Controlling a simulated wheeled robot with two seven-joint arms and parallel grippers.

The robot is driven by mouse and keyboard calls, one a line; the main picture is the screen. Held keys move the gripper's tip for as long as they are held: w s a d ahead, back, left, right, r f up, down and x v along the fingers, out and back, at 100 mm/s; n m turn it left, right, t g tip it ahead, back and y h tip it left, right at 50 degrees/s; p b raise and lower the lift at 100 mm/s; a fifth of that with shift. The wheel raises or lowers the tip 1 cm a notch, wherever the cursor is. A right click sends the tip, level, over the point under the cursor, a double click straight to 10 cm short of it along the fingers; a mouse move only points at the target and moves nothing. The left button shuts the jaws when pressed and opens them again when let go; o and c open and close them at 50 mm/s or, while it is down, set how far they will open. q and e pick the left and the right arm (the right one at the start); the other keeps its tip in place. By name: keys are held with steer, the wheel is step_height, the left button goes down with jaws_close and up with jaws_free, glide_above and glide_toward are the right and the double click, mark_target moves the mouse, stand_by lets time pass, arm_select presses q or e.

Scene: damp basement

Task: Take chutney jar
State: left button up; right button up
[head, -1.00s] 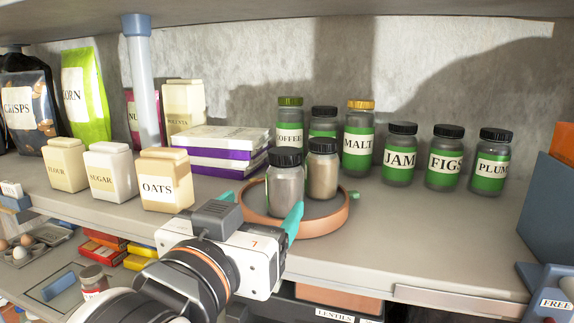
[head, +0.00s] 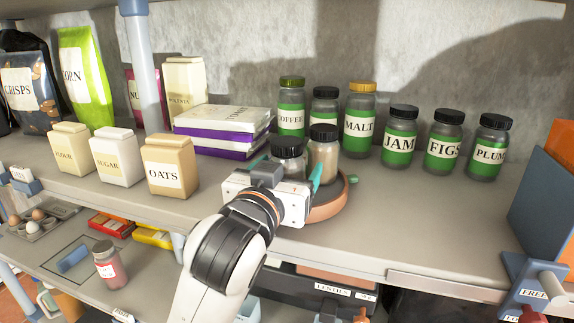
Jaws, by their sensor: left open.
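No label reading chutney shows. Two jars with dark lids and no label facing me stand on a round terracotta turntable (head: 330,207): a grey front jar (head: 288,146) and a tan-filled jar (head: 324,157) to its right. My left gripper (head: 290,168) is open at the grey jar, with a teal finger on its right side, between the two jars. The gripper body hides the grey jar's lower part, and the left finger is mostly hidden. I cannot tell whether the fingers touch the glass. My right gripper is not in view.
Green-labelled jars stand behind and right: coffee (head: 291,108), malt (head: 359,125), jam (head: 399,137), figs (head: 443,142), plum (head: 490,148). A blue bin (head: 545,205) is at right. Front shelf space right of the turntable is clear.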

arm_select(q)
steer(key=shift+s, duration=0.1)
steer(key=shift+c, duration=0.9)
steer(key=c, duration=1.1)
steer(key=shift+r, duration=0.15)
